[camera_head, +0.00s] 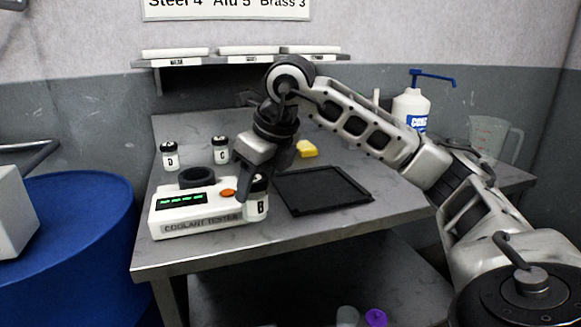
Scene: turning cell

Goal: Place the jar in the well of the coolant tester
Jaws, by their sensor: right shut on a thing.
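The coolant tester (190,222) is a white box with a green display and an orange button, near the table's front left. Its well (197,177) is a raised dark ring on top, and I see nothing standing in it. My right gripper (250,185) points down at the tester's right side, shut on the jar marked B (257,210). The jar is upright, right of the orange button, in front of the tester's right end in the picture. I cannot tell whether it touches the tester or table. My left gripper is out of view.
Jar D (170,157) and jar C (220,151) stand behind the tester. A black tray (325,189) lies right of the gripper, with a yellow block (306,149) behind it. A pump bottle (409,107) and a clear jug (488,138) stand at the back right.

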